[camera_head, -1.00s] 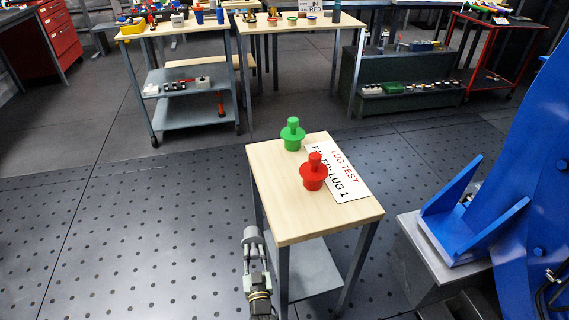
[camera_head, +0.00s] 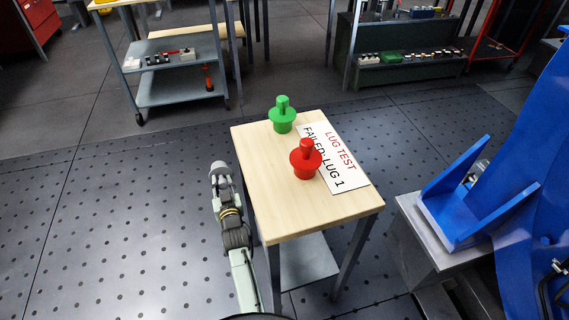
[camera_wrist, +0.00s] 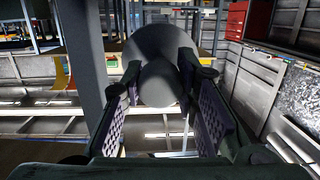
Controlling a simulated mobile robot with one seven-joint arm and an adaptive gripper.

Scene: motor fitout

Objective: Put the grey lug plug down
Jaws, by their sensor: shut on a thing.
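The grey lug plug (camera_wrist: 160,60) is between my gripper's two pads in the wrist view, its rounded grey body filling the upper middle. My gripper (camera_wrist: 165,105) is shut on it. In the head view the grey plug (camera_head: 219,170) shows as a pale grey end at the tip of my arm, beside the left edge of the small wooden-topped table (camera_head: 290,212). My gripper (camera_head: 222,188) is held out over the floor side there, apart from the tabletop as far as I can see. Fine details of the fingers are small in the head view.
A green plug (camera_head: 283,116) and a red plug (camera_head: 306,160) stand on the small table. A white sign reading "LUG TEST FAILED: LUG 1" (camera_head: 345,172) lies beside them. The front and left of the tabletop are bare. A blue bracket (camera_head: 468,205) stands at right.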

